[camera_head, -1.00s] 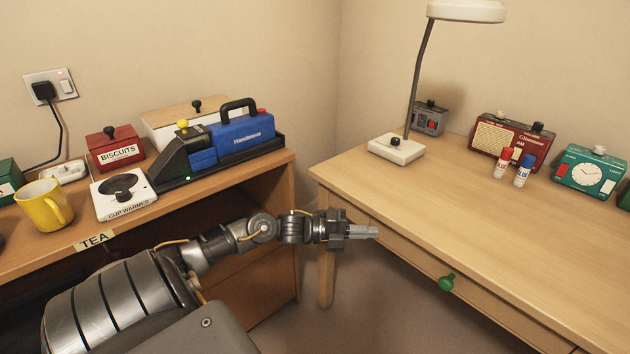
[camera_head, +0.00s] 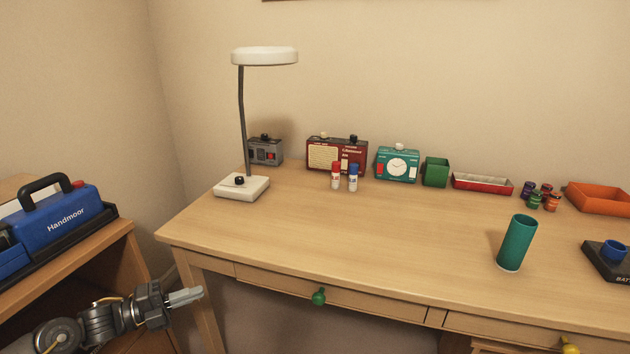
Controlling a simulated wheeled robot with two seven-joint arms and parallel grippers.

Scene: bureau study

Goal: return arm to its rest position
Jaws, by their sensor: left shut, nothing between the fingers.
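My left gripper (camera_head: 186,297) is at the lower left, in front of the gap between the low shelf unit and the desk's left leg. Its fingers are together and empty, pointing right. The arm behind it comes in from the bottom left corner. The gripper is below the level of the desk top and looks apart from the desk. My right gripper is not in view.
A green drawer knob (camera_head: 319,297) sticks out in front. A blue handled case (camera_head: 65,223) stands on the left unit.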

